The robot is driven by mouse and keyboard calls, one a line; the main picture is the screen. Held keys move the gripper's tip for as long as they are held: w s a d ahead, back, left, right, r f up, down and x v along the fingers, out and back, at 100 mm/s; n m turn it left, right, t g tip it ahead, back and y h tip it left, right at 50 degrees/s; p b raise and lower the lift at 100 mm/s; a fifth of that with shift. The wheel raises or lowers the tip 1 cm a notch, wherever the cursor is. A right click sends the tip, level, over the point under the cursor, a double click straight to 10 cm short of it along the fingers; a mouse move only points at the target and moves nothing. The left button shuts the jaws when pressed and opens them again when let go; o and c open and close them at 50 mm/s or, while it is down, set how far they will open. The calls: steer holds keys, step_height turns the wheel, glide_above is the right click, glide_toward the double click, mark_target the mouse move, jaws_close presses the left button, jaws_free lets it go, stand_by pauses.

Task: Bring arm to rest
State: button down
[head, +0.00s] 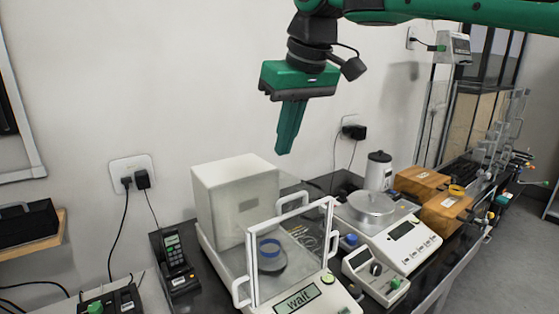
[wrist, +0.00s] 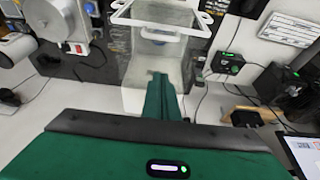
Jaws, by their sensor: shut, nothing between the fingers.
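My gripper (head: 288,146) is green with a dark band and hangs from my green arm. Its fingers are shut with nothing between them. In the head view it points down in the air, above and behind the enclosed balance. In the wrist view the closed fingers (wrist: 160,82) show in front of the balance's pale housing. The balance (head: 316,300) has a white box housing, a clear glass enclosure and a display reading "wait".
The wall is behind. The air around my gripper is clear.

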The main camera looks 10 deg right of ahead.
steer(key=s+d+f+m+g+h, duration=0.1)
steer(key=s+d+f+m, duration=0.2)
steer(key=d+f, duration=0.5)
steer(key=s+d+f+m+g+h, duration=0.1)
steer(key=s+d+f+m, duration=0.3)
steer(key=d, duration=0.8)
steer(key=s+d+f+m, duration=0.2)
steer(key=s+d+f, duration=0.3)
steer(key=s+f, duration=0.2)
steer(key=s+d+f+m+g, duration=0.1)
steer(key=s+d+f+m, duration=0.1)
steer(key=s+d+f, duration=0.3)
steer(key=s+f, duration=0.3)
steer(key=s, duration=0.1)
steer(key=shift+s+g+y, duration=0.2)
steer(key=shift+g+y, duration=0.1)
steer(key=shift+w, duration=0.15)
steer(key=shift+w+f, duration=0.2)
steer(key=shift+w, duration=0.3)
